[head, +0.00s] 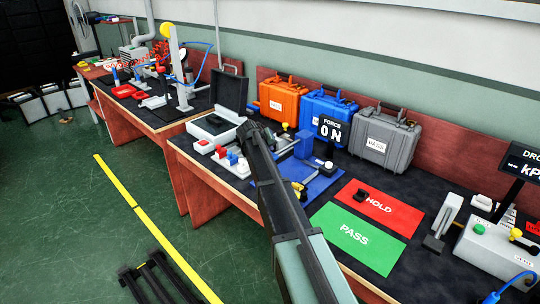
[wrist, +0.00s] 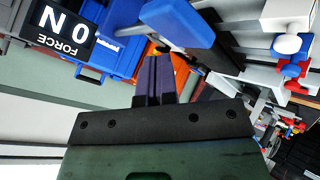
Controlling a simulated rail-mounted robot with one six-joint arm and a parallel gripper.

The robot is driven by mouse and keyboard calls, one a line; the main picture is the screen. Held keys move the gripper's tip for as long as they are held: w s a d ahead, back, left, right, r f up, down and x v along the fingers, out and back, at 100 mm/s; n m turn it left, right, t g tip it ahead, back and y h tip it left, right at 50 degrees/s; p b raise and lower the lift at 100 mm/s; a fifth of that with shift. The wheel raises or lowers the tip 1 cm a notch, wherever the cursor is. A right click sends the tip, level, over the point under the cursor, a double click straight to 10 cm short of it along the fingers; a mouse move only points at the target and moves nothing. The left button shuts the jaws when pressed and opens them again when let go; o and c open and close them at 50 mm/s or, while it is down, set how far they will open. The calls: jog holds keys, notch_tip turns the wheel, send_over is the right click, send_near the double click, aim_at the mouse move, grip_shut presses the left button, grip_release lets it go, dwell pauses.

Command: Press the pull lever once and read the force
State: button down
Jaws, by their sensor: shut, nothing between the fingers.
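The force display (head: 331,130) reads 0 N in the head view. It also shows upside down in the wrist view (wrist: 68,30), again at 0 N. A blue block-like part (head: 304,145), which looks like the lever, stands beside the display above a blue mat. A blue part (wrist: 178,20) on a grey arm is at the top of the wrist view, beyond my fingertips. My gripper (wrist: 160,62) is shut and empty. A gap to the blue part seems to show, but contact is hard to judge. In the head view my dark arm hides the fingertips.
Orange (head: 285,100), blue (head: 328,107) and grey (head: 384,136) cases stand along the back. A green PASS mat (head: 357,240) and a red HOLD mat (head: 385,200) lie to the right. An open black case (head: 222,110) and small red, white and blue parts are left of my arm.

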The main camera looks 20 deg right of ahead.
jog(key=shift+r+p, duration=2.6)
jog(key=shift+r, duration=0.05)
jog(key=shift+f, duration=0.15)
jog(key=shift+s, duration=0.1)
jog(key=s+a+f+g+y, duration=0.1)
jog(key=s+a+y, duration=0.1)
jog(key=s+a, duration=0.5)
jog(key=s+a+f+n+g+y+p, duration=0.1)
jog(key=s+a, duration=0.7)
jog(key=s, duration=1)
jog(key=s+a+f+n+g+y, duration=0.1)
jog(key=s+a+g+y, duration=0.2)
jog(key=s+a, duration=0.5)
jog(key=s+y, duration=0.1)
jog(key=s, duration=0.3)
jog(key=shift+s+a+y+p, duration=0.15)
jog(key=shift+s+y+p, duration=0.05)
jog(key=shift+y+p, duration=0.2)
